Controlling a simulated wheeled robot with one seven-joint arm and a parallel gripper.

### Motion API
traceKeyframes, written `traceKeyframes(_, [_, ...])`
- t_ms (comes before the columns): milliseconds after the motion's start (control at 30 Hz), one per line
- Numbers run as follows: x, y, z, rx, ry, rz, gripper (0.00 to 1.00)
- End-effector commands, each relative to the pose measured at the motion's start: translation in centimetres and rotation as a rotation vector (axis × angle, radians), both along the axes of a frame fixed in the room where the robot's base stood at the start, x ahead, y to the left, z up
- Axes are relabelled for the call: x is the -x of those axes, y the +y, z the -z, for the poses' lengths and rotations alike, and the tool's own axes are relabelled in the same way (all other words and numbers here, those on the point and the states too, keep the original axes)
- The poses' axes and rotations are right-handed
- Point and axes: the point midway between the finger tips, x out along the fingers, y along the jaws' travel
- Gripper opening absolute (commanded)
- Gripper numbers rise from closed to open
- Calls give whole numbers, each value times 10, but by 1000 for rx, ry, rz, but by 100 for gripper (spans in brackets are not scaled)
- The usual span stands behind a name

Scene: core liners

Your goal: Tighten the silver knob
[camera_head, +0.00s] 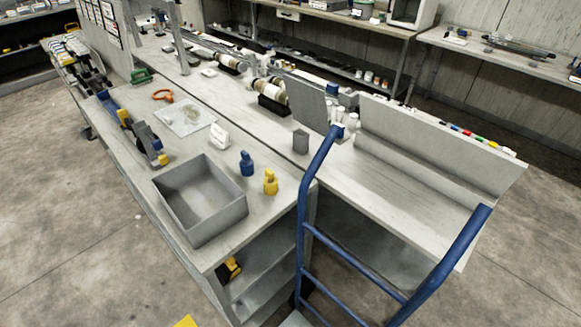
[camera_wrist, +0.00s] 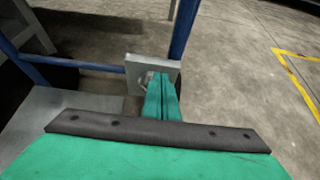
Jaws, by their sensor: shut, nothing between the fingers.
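My gripper (camera_wrist: 162,82) shows in the wrist view, with teal fingers pressed together and nothing between them. Its tips are in front of a square light-grey plate (camera_wrist: 167,66) beside a blue tube frame. In the head view I cannot make out the silver knob or my gripper.
A trolley with a blue tube handle (camera_head: 303,216) stands in front of the workbench (camera_head: 267,216). The bench holds a grey open bin (camera_head: 213,216), a blue bottle (camera_head: 247,164) and a yellow bottle (camera_head: 270,182). Open concrete floor (camera_wrist: 237,70) lies right of the plate in the wrist view.

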Motion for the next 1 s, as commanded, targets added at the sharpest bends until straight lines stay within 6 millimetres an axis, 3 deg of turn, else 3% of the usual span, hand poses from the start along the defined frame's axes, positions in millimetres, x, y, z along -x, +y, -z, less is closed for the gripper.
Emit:
traceKeyframes(700, [3,-1,-8,0,0,1,0])
traceKeyframes(1000, [21,19,-7,0,1,0,0])
